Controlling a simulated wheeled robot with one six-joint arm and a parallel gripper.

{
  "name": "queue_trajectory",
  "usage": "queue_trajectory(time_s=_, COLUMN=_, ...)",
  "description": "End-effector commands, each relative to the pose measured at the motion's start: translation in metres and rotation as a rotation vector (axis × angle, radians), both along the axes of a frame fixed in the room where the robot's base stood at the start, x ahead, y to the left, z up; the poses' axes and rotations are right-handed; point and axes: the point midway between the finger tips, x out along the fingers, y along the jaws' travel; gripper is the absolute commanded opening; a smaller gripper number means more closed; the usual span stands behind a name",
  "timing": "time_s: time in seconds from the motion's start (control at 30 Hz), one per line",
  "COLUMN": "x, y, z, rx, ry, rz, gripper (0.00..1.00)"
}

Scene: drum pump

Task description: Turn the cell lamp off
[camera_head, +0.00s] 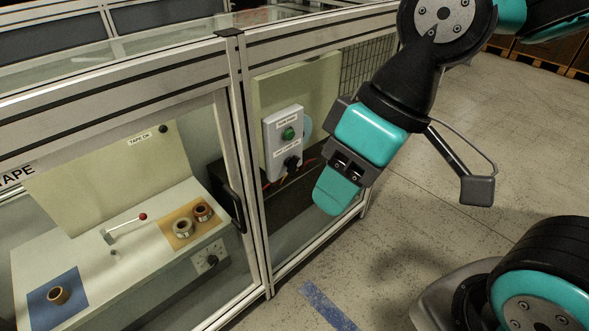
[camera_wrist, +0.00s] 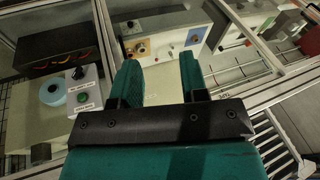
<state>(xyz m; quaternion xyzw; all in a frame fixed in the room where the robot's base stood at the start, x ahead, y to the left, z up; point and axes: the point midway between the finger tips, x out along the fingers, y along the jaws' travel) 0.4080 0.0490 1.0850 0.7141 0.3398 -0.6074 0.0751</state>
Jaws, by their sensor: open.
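A grey control box (camera_head: 271,147) is mounted on a pale panel behind the frame of the enclosure. It carries a green button (camera_head: 289,133) above a black knob (camera_head: 292,163), each with a small white label, too small to read surely. My gripper (camera_head: 337,190) is to the right of the box, pointing down, apart from it. In the wrist view the box (camera_wrist: 88,88) is at the left, with the green button (camera_wrist: 83,98) and black knob (camera_wrist: 79,73). My open gripper (camera_wrist: 160,78) has nothing between its fingers. No lamp itself is identifiable.
Aluminium posts (camera_head: 251,165) and rails of the enclosure stand close by. A door handle (camera_head: 229,196) is left of the box. Inside at left, a bench holds tape rolls (camera_head: 183,227) and a red-knobbed lever (camera_head: 143,217). Open floor (camera_head: 425,215) lies to the right.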

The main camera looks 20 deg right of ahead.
Motion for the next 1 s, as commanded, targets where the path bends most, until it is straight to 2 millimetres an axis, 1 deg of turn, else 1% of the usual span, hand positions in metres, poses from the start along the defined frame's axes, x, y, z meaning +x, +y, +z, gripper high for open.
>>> queue_trajectory(time_s=0.03, x=0.007, y=-0.001, z=-0.028, rx=0.026, ry=-0.017, rz=-0.018, gripper=0.40)
queue_trajectory(time_s=0.2, x=0.039, y=0.003, z=-0.088, rx=0.164, ry=-0.119, rz=-0.088, gripper=0.40)
queue_trajectory(time_s=0.37, x=0.072, y=0.001, z=-0.133, rx=0.296, ry=-0.235, rz=-0.168, gripper=0.40)
queue_trajectory(time_s=0.4, x=0.080, y=-0.001, z=-0.144, rx=0.327, ry=-0.267, rz=-0.190, gripper=0.40)
queue_trajectory(time_s=0.57, x=0.112, y=-0.014, z=-0.184, rx=0.448, ry=-0.397, rz=-0.290, gripper=0.40)
queue_trajectory(time_s=0.77, x=0.149, y=-0.044, z=-0.229, rx=0.579, ry=-0.578, rz=-0.433, gripper=0.40)
queue_trajectory(time_s=0.9, x=0.169, y=-0.073, z=-0.259, rx=0.658, ry=-0.712, rz=-0.543, gripper=0.40)
queue_trajectory(time_s=1.0, x=0.180, y=-0.095, z=-0.274, rx=0.705, ry=-0.803, rz=-0.619, gripper=0.40)
